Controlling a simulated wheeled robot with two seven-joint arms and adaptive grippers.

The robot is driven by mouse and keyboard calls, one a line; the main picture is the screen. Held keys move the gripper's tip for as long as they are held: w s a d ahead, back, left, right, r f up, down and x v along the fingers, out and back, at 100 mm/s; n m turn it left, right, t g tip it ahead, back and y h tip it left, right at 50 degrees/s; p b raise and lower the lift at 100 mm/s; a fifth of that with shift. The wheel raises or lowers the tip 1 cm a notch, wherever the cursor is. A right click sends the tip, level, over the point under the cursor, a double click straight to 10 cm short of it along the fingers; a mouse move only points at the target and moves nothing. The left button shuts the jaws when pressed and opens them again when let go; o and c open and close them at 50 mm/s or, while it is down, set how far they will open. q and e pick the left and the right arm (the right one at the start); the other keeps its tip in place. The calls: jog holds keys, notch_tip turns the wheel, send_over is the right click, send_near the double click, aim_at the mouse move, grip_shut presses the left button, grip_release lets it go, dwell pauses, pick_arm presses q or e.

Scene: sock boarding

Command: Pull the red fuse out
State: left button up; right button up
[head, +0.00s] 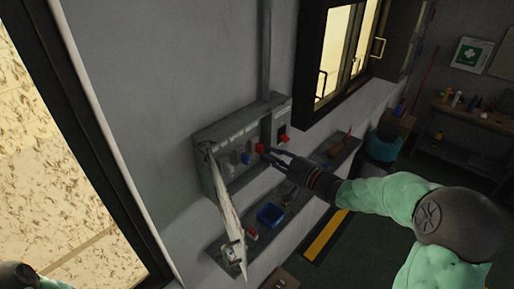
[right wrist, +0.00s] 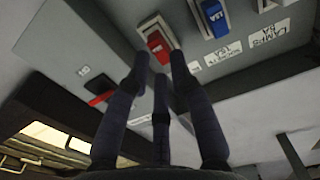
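The red fuse (head: 261,147) sits in the open grey fuse box on the wall. In the right wrist view the red fuse (right wrist: 157,43) is in a pale holder, just beyond my fingertips. My right gripper (head: 271,155) is in front of the box at the red fuse. In its wrist view my right gripper (right wrist: 160,62) has its fingers spread, with a gap between the tips and nothing visibly held. I cannot tell whether a fingertip touches the fuse. A blue fuse (right wrist: 213,15) sits beside the red one. My left gripper is out of view.
The fuse box (head: 205,135) has its door (head: 226,205) hanging open at lower left. A red switch lever (right wrist: 101,99) is on the box's side panel. Below, a shelf holds a blue bin (head: 270,215). A dark-framed window (head: 340,55) is at upper right.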

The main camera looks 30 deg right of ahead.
jog(key=shift+x, duration=0.9)
dwell(0.7)
jog(key=shift+s, duration=0.2)
grip_shut()
jog(key=shift+o, duration=1.7)
grip_release()
jog(key=shift+d, duration=0.1)
jog(key=v, duration=0.8)
